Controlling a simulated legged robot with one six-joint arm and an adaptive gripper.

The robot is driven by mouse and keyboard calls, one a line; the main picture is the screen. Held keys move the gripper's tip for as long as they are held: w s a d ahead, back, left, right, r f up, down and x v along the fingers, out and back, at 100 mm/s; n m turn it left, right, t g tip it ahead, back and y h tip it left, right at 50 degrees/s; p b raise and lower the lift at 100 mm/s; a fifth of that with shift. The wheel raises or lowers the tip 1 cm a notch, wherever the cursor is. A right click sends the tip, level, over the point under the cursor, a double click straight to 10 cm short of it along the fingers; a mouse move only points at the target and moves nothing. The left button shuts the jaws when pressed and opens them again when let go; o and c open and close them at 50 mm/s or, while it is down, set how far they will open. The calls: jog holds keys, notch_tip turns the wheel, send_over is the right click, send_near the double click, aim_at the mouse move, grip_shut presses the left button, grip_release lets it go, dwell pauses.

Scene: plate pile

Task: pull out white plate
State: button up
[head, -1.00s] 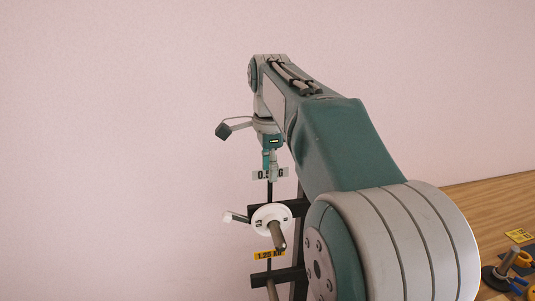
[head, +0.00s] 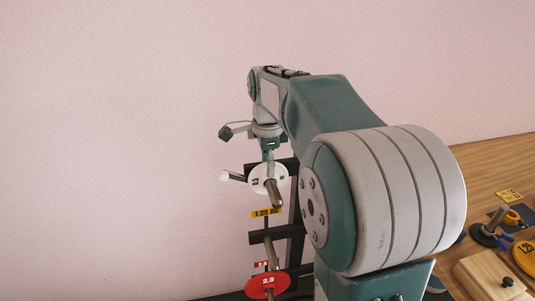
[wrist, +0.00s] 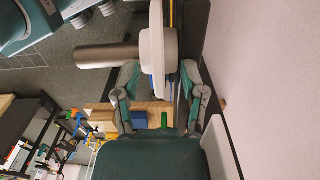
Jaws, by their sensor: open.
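The white plate (head: 256,180) hangs on a metal peg (head: 275,195) of a dark rack in the head view. In the wrist view the plate (wrist: 157,50) shows edge-on, with the peg (wrist: 105,55) sticking out to its left. My gripper (head: 268,157) is above the plate, pointing down at its upper rim. In the wrist view my gripper (wrist: 160,75) is open, with one finger on each side of the plate's near edge. I cannot tell whether either finger touches it.
A yellow 1.25 KG label (head: 266,212) is below the plate. A red 2.5 plate (head: 267,286) hangs lower on the rack. A pink wall (head: 110,120) stands behind. A wooden table (head: 490,160) with several items is at the right.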

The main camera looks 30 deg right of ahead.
grip_shut()
jog(key=shift+s, duration=0.1)
jog(key=s+a, duration=0.4)
jog(key=s, duration=0.9)
jog(key=shift+s, duration=0.35)
dwell(2.2)
jog(key=shift+r, duration=0.1)
